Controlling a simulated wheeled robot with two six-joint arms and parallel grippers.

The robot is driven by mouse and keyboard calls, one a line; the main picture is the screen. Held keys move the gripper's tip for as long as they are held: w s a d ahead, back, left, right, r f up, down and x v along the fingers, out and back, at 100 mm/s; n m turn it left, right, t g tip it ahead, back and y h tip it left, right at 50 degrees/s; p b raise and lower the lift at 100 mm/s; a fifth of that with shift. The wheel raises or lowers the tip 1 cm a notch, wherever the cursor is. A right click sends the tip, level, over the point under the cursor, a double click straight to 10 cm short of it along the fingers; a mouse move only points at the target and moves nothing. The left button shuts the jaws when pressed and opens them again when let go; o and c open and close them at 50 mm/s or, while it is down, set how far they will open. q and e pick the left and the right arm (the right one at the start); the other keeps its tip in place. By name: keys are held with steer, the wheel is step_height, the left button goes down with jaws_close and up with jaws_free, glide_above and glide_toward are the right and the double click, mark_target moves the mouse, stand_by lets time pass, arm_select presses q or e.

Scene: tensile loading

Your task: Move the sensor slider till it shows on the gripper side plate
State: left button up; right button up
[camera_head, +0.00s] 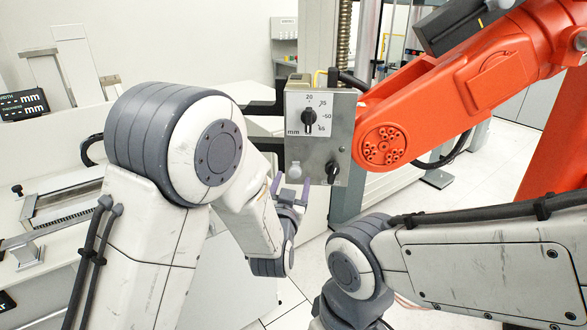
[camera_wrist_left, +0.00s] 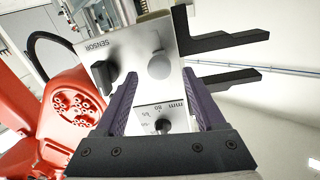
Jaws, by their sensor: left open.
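The gripper side plate (camera_head: 296,146) is a metal panel with a mm dial (camera_head: 309,118) above, a round grey knob (camera_head: 296,171) at lower left and a black knob (camera_head: 333,170) at lower right. In the left wrist view the plate (camera_wrist_left: 127,50) appears upside down, with the word SENSOR beside the black knob (camera_wrist_left: 101,78). I cannot tell for sure which part is the sensor slider. My left gripper (camera_head: 291,188) is open just below the grey knob. In the wrist view, the grey knob (camera_wrist_left: 159,66) lies ahead between its purple fingertips (camera_wrist_left: 161,80); contact is unclear. My right gripper is out of view.
Two black prongs (camera_wrist_left: 225,42) stick out from the plate's side. An orange robot arm (camera_head: 430,110) stands close at the plate's right. A white machine with a metal rail (camera_head: 65,200) is at left. My right forearm crosses the lower right.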

mark_target(295, 171)
arm_select(q)
steer(key=shift+w+d, duration=0.15)
steer(key=shift+w, duration=0.95)
jaws_close()
stand_by(0.7)
